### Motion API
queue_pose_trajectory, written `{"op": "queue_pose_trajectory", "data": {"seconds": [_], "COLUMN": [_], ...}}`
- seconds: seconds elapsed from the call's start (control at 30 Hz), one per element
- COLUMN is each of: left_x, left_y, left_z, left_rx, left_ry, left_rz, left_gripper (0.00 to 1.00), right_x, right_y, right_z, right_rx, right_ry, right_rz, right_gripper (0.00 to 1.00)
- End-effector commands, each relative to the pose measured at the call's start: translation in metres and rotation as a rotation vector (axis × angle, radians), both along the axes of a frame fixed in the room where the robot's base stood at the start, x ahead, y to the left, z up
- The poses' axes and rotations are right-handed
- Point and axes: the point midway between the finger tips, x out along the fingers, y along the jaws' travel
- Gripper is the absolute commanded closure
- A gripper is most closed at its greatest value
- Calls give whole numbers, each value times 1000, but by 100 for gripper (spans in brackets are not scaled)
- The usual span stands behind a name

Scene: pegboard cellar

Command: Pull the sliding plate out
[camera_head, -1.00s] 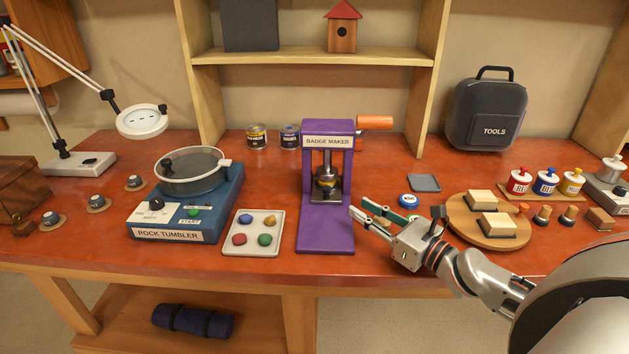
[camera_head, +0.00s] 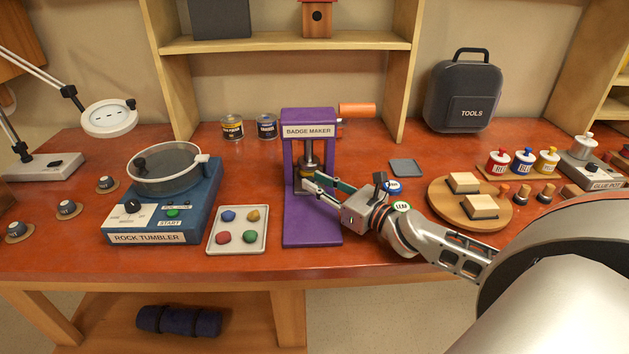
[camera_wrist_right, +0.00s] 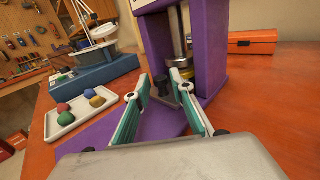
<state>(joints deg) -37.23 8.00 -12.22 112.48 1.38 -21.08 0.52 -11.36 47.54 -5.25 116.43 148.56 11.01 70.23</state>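The purple badge maker (camera_head: 312,230) stands upright on the red bench, with an orange handle (camera_head: 357,110) at its upper right. In the right wrist view, its grey sliding plate (camera_wrist_right: 171,99) sits inside the frame under the metal press column (camera_wrist_right: 178,42). A dark knob (camera_wrist_right: 163,84) stands at the plate's front. My right gripper (camera_head: 314,181) reaches in from the right at the front of the press. In the wrist view it is open (camera_wrist_right: 164,88), its green-padded fingers on either side of the knob, with no clear contact. In the head view the gripper hides most of the plate. My left gripper is not in view.
A tray of coloured stones (camera_head: 238,231) and the rock tumbler (camera_head: 160,200) stand left of the badge maker. Round badges (camera_head: 402,206) lie beside my right wrist. A round wooden board (camera_head: 470,222) with two blocks is farther right. Bench space before the board is clear.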

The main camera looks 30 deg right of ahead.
Motion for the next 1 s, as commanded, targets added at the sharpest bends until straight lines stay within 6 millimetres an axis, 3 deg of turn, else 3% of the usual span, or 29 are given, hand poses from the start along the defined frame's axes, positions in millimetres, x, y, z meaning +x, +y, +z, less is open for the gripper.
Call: {"op": "queue_pose_trajectory", "data": {"seconds": [0.2,0.5,0.6,0.77,0.87,1.0], "left_x": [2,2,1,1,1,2], "left_y": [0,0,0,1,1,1], "left_z": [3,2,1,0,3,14], "left_rx": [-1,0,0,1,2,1], "left_ry": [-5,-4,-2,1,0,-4], "left_rz": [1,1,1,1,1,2], "left_gripper": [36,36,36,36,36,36], "right_x": [11,12,12,11,5,-17], "right_y": [2,3,3,3,7,22], "right_z": [1,0,0,0,0,0], "right_rx": [-2,-1,-1,-1,1,3], "right_ry": [-1,0,0,0,2,4], "right_rz": [0,0,0,0,2,5], "right_gripper": [77,77,100,100,100,100]}}
